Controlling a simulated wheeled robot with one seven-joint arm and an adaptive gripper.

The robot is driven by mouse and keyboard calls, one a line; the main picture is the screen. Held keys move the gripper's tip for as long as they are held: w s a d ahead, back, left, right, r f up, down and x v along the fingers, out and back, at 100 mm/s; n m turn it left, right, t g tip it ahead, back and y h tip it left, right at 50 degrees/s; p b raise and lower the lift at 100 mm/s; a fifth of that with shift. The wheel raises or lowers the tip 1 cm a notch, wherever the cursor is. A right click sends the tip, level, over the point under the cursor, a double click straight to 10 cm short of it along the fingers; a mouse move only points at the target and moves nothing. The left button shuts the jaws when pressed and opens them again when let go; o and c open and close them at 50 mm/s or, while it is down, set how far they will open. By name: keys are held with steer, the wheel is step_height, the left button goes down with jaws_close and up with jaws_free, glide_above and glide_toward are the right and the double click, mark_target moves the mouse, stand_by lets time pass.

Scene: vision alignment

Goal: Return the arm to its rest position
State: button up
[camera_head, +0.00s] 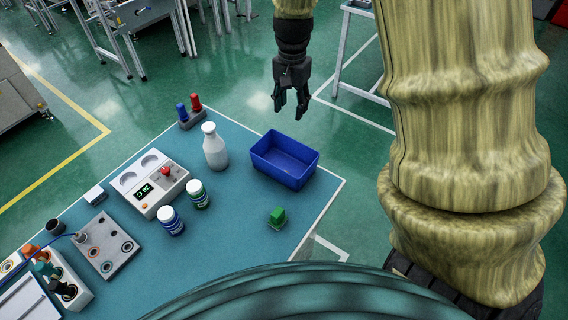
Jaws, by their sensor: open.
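My gripper (291,101) is black and hangs fingers down from my sleeved arm at the top middle of the head view. Its fingers are apart with nothing between them. It appears beyond the far right part of the table, above and behind the blue bin (260,157) in the picture, and does not touch it. The thick tan sleeve of my arm fills the right side. The arm's middle part is out of the picture.
The teal table (240,236) holds an empty-looking blue bin, a white bottle (214,148), two jars (171,221), a green block (277,217), a device with a display (150,186), and a red-and-blue pair in a holder (190,113). Metal frames (362,50) stand behind on green floor.

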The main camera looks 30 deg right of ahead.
steer(key=shift+r, duration=0.3)
